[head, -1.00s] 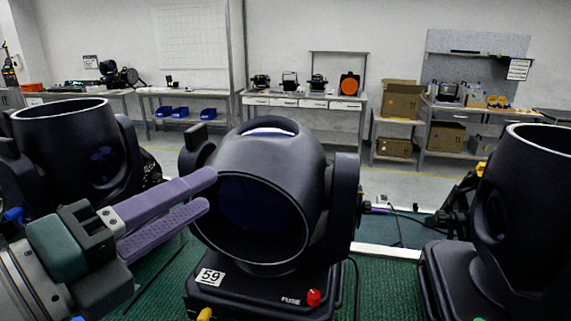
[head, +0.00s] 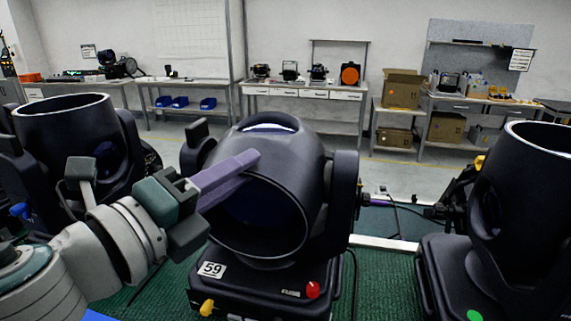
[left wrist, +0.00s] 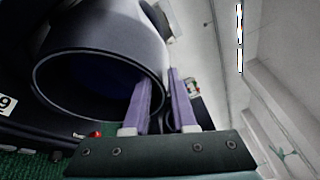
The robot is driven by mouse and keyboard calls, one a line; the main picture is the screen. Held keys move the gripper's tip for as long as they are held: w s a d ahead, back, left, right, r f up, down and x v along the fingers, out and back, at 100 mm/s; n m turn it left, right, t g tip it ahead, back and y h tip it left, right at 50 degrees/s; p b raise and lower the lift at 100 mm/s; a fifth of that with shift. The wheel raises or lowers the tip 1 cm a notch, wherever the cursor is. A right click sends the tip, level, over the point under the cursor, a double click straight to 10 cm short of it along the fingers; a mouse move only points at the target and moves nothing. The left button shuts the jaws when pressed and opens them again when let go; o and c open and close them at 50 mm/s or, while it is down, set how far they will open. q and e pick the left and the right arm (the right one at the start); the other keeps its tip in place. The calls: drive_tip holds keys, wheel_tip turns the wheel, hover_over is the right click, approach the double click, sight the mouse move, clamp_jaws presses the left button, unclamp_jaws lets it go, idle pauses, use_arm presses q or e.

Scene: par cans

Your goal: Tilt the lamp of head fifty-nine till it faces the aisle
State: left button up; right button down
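The lamp of head fifty-nine (head: 275,165) is a dark barrel held in a yoke on a base marked 59 (head: 212,269). Its round mouth faces toward me. It also shows in the left wrist view (left wrist: 110,22). My left gripper (head: 250,160) reaches the mouth's upper left rim. In the left wrist view its purple fingers (left wrist: 158,80) stand apart, one across the mouth and one outside the rim. The rim appears to lie between them; I cannot tell whether they touch it. In the head view one finger is mostly hidden. My right gripper is not in view.
Other lamp heads stand close by at left (head: 70,140) and right (head: 520,190), mouths upward. A red knob (head: 312,289) and a yellow knob (head: 207,307) are on the base. Beyond is open floor, then benches (head: 300,92) and cardboard boxes (head: 402,90).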

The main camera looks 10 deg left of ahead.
use_arm(q)
clamp_jaws()
drive_tip(key=shift+r, duration=0.15)
idle(0.9)
